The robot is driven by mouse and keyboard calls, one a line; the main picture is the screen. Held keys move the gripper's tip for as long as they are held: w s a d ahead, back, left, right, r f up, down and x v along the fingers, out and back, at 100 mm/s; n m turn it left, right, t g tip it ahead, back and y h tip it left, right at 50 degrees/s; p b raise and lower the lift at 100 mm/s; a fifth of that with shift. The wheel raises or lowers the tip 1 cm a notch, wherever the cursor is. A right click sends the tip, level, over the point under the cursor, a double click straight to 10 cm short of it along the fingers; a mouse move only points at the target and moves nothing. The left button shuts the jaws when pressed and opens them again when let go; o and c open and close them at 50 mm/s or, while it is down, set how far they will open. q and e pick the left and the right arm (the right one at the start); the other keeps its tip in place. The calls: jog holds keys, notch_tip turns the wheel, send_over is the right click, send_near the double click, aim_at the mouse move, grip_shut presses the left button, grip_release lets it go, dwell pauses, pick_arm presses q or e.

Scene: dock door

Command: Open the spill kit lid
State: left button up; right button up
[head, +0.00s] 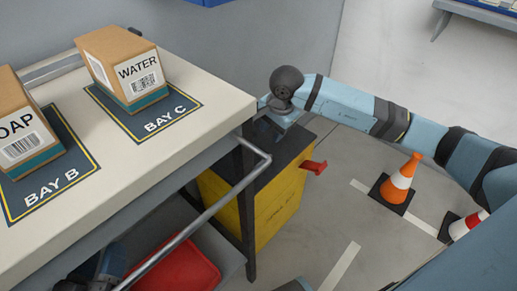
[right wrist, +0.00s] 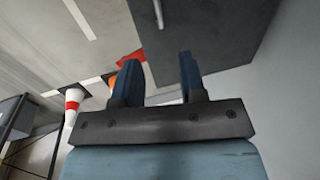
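The spill kit is a yellow box (head: 268,205) on the floor beside the bench in the head view. Its dark lid (head: 290,150) lies flat on top, shut as far as I can see. A red handle (head: 314,167) sticks out on its right side. My right gripper (head: 264,130) is over the far part of the lid, partly hidden by its own wrist. In the right wrist view my right gripper (right wrist: 158,65) has its two fingers apart with nothing visible between them. The dark lid surface (right wrist: 215,35) fills the area beyond them, and the red handle (right wrist: 130,57) shows behind the left finger.
A bench (head: 190,125) with a metal rail (head: 205,215) stands left of the kit, carrying a WATER box (head: 125,65) and a SOAP box (head: 25,125). A red bin (head: 180,270) is beneath.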

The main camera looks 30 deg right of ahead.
jog(key=f+b, duration=0.1)
jog(key=f, duration=0.3)
jog(key=w+f+b, duration=0.1)
jog(key=f+b, duration=0.1)
jog(key=f, duration=0.2)
jog(key=w+a+f+b, duration=0.1)
jog(key=f, duration=0.4)
jog(key=shift+w, duration=0.1)
pick_arm(q)
notch_tip(320, 180, down, 7)
jog(key=g, duration=0.2)
jog(key=shift+s+d+r+m+g, duration=0.2)
jog(key=shift+d+m+g, duration=0.1)
jog(key=shift+g, duration=0.1)
pick_arm(e)
grip_shut()
